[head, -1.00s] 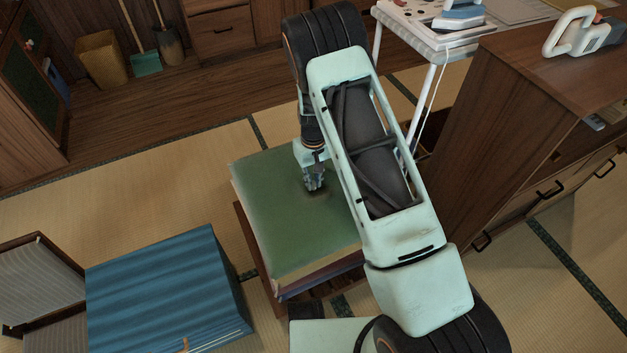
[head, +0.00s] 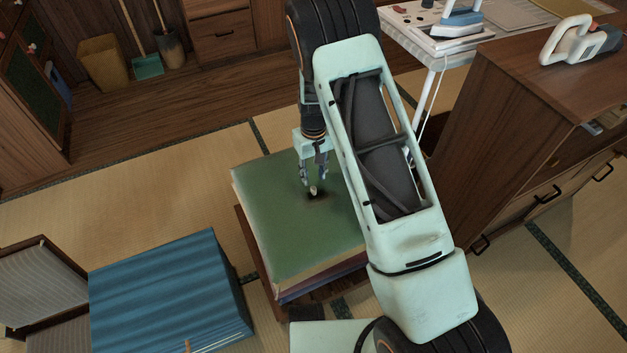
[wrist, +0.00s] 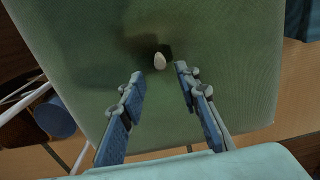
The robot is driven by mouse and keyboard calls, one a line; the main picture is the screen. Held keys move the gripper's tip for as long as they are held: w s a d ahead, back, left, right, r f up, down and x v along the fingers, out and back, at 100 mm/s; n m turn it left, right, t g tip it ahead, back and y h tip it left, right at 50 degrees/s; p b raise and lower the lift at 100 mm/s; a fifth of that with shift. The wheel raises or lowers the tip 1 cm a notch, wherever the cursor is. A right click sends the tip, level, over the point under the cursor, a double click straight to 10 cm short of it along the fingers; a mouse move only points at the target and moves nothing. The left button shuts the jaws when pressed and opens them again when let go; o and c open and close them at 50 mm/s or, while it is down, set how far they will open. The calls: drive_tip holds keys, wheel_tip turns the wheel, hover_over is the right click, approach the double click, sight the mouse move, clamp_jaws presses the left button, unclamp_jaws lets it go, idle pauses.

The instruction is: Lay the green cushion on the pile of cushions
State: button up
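The green cushion (head: 285,225) lies flat on top of the pile of cushions (head: 318,285), whose purple and reddish edges show below it at the front. A small pale knob (head: 313,190) stands in a dark dimple at the cushion's middle. It also shows in the wrist view (wrist: 159,61). My gripper (head: 315,178) is open and empty just above the knob. In the wrist view its two fingers (wrist: 159,76) are spread, with the knob just beyond their tips and clear of both. My arm hides the cushion's right side.
The pile rests on a low wooden base (head: 250,245). A blue striped cushion block (head: 165,290) is at the lower left. A wooden cabinet (head: 500,140) and a white-legged ironing stand (head: 430,85) are close on the right.

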sight(313, 188)
wheel_tip(313, 188, up, 7)
drive_tip(key=p, duration=0.1)
drive_tip(key=shift+f, duration=0.2)
drive_tip(key=shift+r, duration=0.1)
